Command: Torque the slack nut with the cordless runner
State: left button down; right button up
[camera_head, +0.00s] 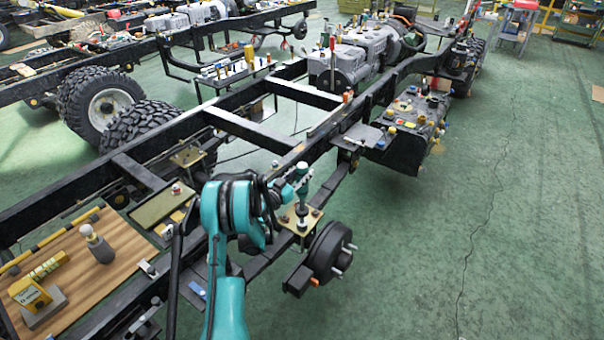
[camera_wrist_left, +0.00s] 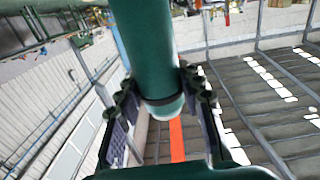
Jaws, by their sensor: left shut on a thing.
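The cordless runner (camera_head: 302,187), a dark green and teal upright tool, stands over a brass plate (camera_head: 289,223) on the near frame rail. My left gripper (camera_head: 284,188) is shut on it. In the left wrist view my left gripper (camera_wrist_left: 160,105) has a finger on each side of the runner's green cylindrical body (camera_wrist_left: 150,45). The runner's lower end comes down among dark nuts (camera_head: 302,226) on the plate. I cannot tell whether it touches a nut, or which nut is slack. My arm covers part of the plate's left side. My right gripper is not in view.
A black wheel hub (camera_head: 330,250) with studs sticks out just right of the plate. A wooden board (camera_head: 75,265) with a yellow device (camera_head: 30,292) lies at left. Black chassis rails (camera_head: 90,195) cross the scene. The green floor (camera_head: 500,220) at right is open.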

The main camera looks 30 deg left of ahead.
aim_at(302, 165)
pick_arm(q)
jog(key=shift+f, duration=0.55)
dwell(1.2)
jog(key=shift+r, duration=0.15)
dwell(0.7)
jog(key=shift+r, duration=0.15)
jog(key=shift+r+p, duration=0.55)
jog(key=shift+r, duration=0.7)
jog(key=shift+r+p, duration=1.3)
jog(key=shift+r, duration=1.25)
jog(key=shift+d, duration=0.1)
